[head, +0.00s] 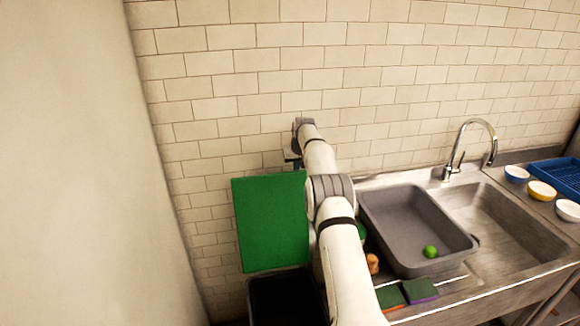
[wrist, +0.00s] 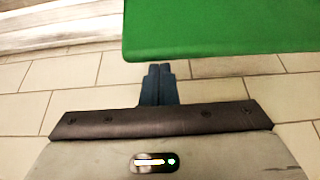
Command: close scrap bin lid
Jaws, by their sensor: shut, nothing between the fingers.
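The scrap bin (head: 285,298) is dark and open-topped, on the floor left of the sink counter. Its green lid (head: 271,222) stands raised behind the opening, close to the tiled wall. In the wrist view the lid (wrist: 225,28) fills the upper right, with its edge just beyond my fingertips. My gripper (wrist: 159,69) is shut and empty. In the head view my gripper (head: 291,158) is just above the lid's top edge, near the wall. I cannot tell whether the fingers touch the lid. My arm hides the lid's right edge and part of the bin's right side.
A steel sink counter (head: 520,265) stands to the right, with a grey tub (head: 405,225) holding a green ball (head: 430,252). Sponges (head: 421,290) lie at its front. A faucet (head: 462,150), bowls (head: 541,190) and a blue rack (head: 560,175) are farther right. A plain wall (head: 75,170) borders the left.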

